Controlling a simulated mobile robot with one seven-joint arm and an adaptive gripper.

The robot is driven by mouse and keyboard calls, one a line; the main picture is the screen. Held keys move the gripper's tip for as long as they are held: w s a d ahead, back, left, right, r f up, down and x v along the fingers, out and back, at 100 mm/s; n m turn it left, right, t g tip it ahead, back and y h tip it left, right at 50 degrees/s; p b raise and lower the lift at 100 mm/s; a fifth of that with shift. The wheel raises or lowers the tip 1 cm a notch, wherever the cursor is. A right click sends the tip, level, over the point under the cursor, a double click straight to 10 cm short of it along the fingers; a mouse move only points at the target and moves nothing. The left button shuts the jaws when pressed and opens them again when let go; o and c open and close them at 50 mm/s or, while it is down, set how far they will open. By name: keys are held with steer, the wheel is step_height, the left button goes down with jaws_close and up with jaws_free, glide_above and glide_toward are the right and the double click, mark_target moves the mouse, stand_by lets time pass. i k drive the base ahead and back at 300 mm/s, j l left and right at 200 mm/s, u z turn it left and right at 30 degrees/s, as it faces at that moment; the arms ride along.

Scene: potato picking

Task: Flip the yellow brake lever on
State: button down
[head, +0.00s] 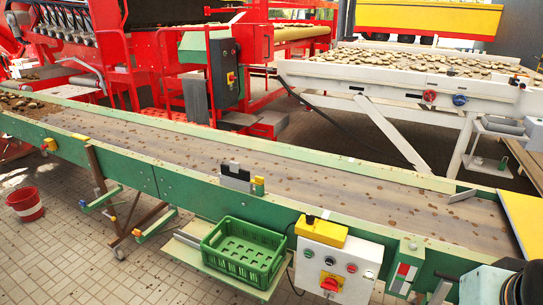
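Several yellow parts sit on or by the green conveyor (160,183), and I cannot tell which one is the brake lever. A small yellow block (258,186) stands on the near rim beside a grey-black piece. A yellow piece (49,144) sits at the far left of the side wall. Small yellow-tipped handles (137,233) hang on the legs below. A yellow housing (321,230) tops the white control box. My gripper is not in view; only a white and black part, probably of my arm, shows at the bottom right corner.
The white control box (311,264) has buttons and a red rotary switch. A green crate (243,249) sits on a shelf beside it. A red bucket (26,206) stands on the tiled floor at left. Red machinery and a potato-covered white table (372,92) stand behind.

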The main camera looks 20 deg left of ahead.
mark_target(113, 219)
steer(key=j+u, duration=0.1)
steer(key=u, duration=0.35)
steer(key=j+u, duration=0.1)
steer(key=u, duration=0.4)
steer(key=i+j+u, duration=0.2)
steer(key=j+u, duration=0.15)
steer(key=i+j+u, duration=0.6)
steer(key=i+j, duration=0.6)
steer(key=i, duration=0.1)
